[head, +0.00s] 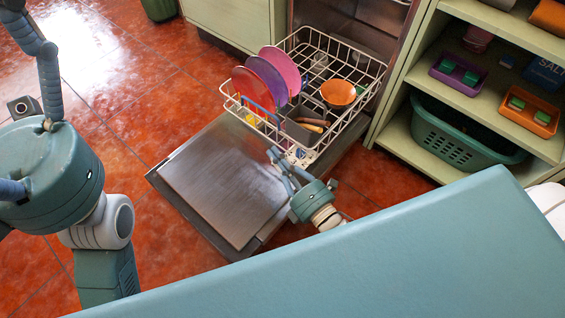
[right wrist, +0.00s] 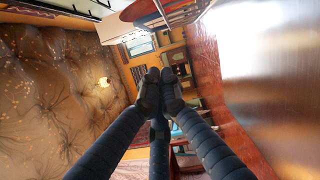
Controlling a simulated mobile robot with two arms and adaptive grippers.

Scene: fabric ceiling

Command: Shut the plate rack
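The plate rack (head: 372,72) is a white wire basket, pulled out of the dishwasher over its lowered metal door (head: 215,185). It holds upright red, purple and pink plates (head: 280,66), an orange bowl (head: 338,93) and utensils. My right gripper (head: 277,156) is at the rack's front end. Whether it touches the wire cannot be told. In the right wrist view, its dark ribbed fingers (right wrist: 160,76) meet at the tips with nothing between them. Part of the rack also shows at the top there (right wrist: 185,14). My left gripper (head: 46,90) is large at left; its fingertips are largely cut off.
Open shelves (head: 440,150) with a green basket (head: 460,135) stand right of the dishwasher. A pale cabinet (head: 235,20) stands left of it. A teal surface fills the lower right foreground. Red tiled floor (head: 120,75) is clear left of the door.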

